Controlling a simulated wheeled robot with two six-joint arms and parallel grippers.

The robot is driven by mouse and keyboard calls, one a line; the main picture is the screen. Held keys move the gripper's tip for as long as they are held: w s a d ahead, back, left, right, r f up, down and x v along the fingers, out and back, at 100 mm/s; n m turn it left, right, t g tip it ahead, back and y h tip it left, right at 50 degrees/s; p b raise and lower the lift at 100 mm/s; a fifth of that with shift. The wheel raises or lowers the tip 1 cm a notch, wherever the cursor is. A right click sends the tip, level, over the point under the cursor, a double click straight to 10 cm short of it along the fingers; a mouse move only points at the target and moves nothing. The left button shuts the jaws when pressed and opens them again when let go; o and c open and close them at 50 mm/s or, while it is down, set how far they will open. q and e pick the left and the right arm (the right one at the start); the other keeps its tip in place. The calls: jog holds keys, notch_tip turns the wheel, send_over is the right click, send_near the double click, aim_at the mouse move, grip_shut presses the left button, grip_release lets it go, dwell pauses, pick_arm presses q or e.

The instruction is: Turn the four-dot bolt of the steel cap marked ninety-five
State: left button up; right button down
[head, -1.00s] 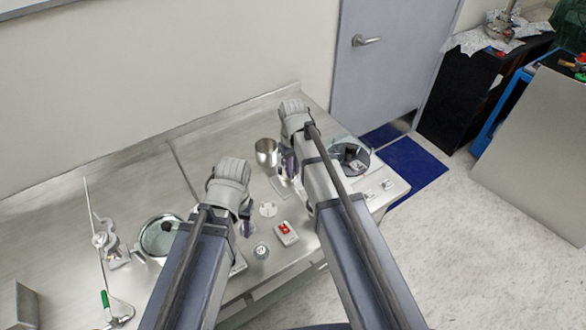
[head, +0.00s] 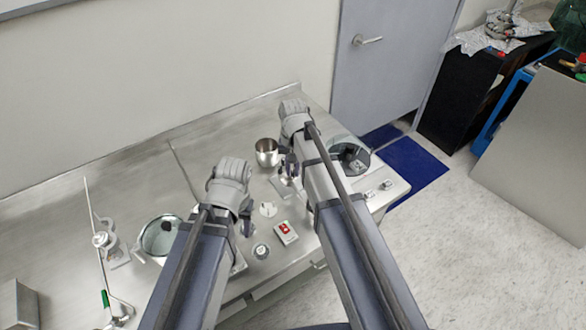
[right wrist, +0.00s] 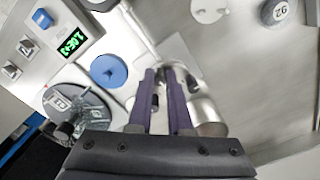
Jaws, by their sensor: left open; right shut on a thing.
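My right gripper (right wrist: 166,78) is shut low over a square steel plate (right wrist: 189,50) in the right wrist view; a small steel piece is between its purple fingertips, mostly hidden. In the head view this gripper (head: 288,165) is beside the steel cup (head: 266,152). A round grey cap with a two-digit mark (right wrist: 281,11) sits at the top right of the wrist view; its mark is tilted and I cannot read it surely. A similar grey cap (head: 261,251) stands near the bench's front edge. My left gripper (head: 247,226) is open and empty above the bench. No four-dot mark is readable.
A pale disc (head: 267,209) and a box with red on top (head: 286,232) lie between my arms.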

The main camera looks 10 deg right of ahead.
aim_at(293, 170)
dwell(0.4)
jog(key=c, duration=0.8)
grip_release()
jog(key=shift+c, duration=0.2)
jog(key=shift+r, duration=0.1)
notch_tip(293, 170, up, 8)
jog(key=p, duration=0.8)
jog(key=shift+f, duration=0.2)
